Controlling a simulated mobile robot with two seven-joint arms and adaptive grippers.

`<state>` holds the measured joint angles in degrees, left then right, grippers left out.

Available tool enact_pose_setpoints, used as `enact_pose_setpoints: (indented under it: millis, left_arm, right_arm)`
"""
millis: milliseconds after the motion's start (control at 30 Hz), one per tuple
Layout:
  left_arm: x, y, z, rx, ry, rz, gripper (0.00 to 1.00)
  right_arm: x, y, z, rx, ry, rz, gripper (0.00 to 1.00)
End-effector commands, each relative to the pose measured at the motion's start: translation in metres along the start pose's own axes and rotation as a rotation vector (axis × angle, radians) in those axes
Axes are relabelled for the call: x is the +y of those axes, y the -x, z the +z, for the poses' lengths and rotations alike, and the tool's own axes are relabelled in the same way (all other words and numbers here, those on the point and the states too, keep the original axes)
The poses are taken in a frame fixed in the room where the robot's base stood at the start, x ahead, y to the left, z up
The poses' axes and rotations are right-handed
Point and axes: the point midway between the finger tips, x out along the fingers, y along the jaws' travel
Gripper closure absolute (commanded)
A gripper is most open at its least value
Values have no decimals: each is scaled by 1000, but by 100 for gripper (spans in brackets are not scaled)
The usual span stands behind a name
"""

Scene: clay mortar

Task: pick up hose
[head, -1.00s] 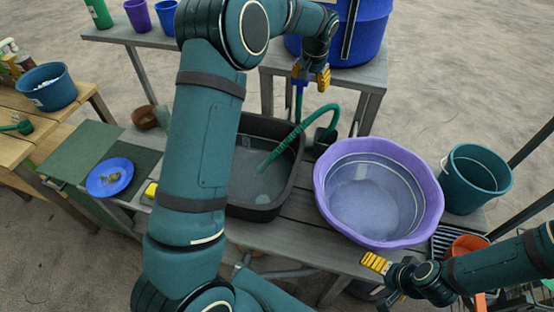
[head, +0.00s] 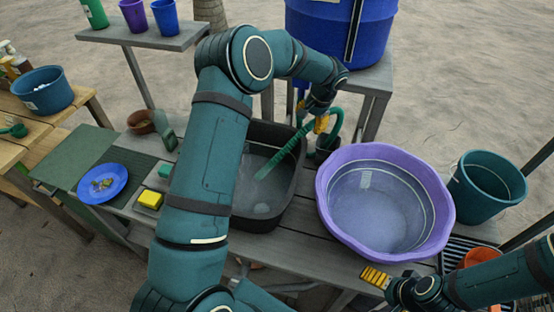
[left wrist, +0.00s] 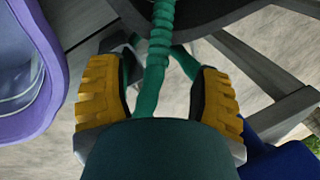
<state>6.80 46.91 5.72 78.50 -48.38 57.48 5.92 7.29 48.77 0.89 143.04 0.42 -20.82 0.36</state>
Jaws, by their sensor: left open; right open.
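The green ribbed hose (head: 283,153) rises out of the dark sink basin (head: 282,207) and bends over near the blue barrel. My left gripper (head: 321,123) is at the hose's upper part. In the left wrist view the hose (left wrist: 161,45) runs between the two yellow fingers, with a gap on each side, so the gripper is open around it and not closed on it. My right gripper (head: 376,277) is open and empty in front of the purple tub.
The purple tub (head: 440,225) stands right of the basin, with a teal bucket (head: 487,185) beyond it. The blue barrel (head: 375,35) stands behind. A blue plate (head: 112,190) and a yellow sponge (head: 150,199) lie on the left. My left arm crosses over the basin's left side.

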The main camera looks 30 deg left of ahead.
Motion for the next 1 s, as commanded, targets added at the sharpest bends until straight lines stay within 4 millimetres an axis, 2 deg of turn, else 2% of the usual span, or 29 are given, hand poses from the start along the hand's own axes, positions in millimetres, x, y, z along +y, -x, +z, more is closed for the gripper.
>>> enact_pose_setpoints:
  millis: [167,500,767,800,933,1000]
  left_arm:
    - [0,-9,-1,-1,2,1,36]
    - [1,-52,-5,0,2,1,36]
    - [1,-54,-5,1,2,0,38]
    - [1,-54,-5,1,2,0,52]
    - [1,-54,-5,1,2,0,97]
    - [1,-54,-5,1,2,0,100]
  right_arm:
    - [0,-1,0,-1,0,0,0]
    - [2,-5,2,-4,1,-1,0]
    - [2,-4,2,-4,1,-1,0]
    - [2,-4,2,-5,1,-1,0]
    - [2,-4,2,-4,1,0,0]
    - [2,-4,2,-4,1,-1,0]
